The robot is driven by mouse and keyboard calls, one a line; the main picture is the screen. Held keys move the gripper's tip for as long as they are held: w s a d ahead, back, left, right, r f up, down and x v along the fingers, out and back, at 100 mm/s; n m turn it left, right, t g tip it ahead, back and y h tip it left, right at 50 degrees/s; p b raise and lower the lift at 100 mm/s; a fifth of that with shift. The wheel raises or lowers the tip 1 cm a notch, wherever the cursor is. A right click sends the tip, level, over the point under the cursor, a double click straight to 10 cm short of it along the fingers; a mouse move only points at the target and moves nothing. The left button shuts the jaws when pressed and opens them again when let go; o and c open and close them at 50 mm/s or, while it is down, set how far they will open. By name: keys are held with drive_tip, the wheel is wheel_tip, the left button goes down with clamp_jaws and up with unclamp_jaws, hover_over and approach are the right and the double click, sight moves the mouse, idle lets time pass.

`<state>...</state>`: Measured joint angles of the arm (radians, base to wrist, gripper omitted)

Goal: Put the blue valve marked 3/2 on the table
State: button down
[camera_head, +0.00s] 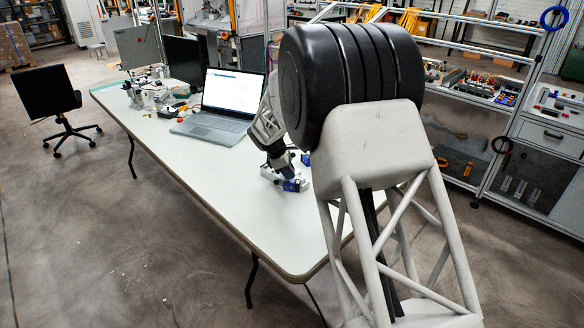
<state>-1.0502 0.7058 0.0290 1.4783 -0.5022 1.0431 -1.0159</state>
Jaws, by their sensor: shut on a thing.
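My gripper (286,174) is low over the white table (262,225), to the right of the laptop. It is shut on a small blue valve (291,186), which is at or just above the tabletop; I cannot tell if it touches. The marking on the valve is too small to read. Another small blue piece (306,159) shows just behind and to the right of my gripper. A whitish part (268,173) shows at the left of the gripper. My arm hides the table area to the right.
An open laptop (215,108) stands behind the gripper, with a dark monitor (184,60) and small parts farther back. The front part of the table is bare. A shelf rack (480,85) with components stands at the right. An office chair (55,100) is at the left.

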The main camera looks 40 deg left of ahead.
sight(289, 188)
drive_tip(key=shift+f, duration=0.15)
idle(0.3)
drive_tip(key=shift+f, duration=3.6)
drive_tip(key=shift+f, duration=0.2)
drive_tip(key=c, duration=0.8)
unclamp_jaws()
drive_tip(key=shift+r, duration=0.2)
drive_tip(key=shift+r, duration=3.3)
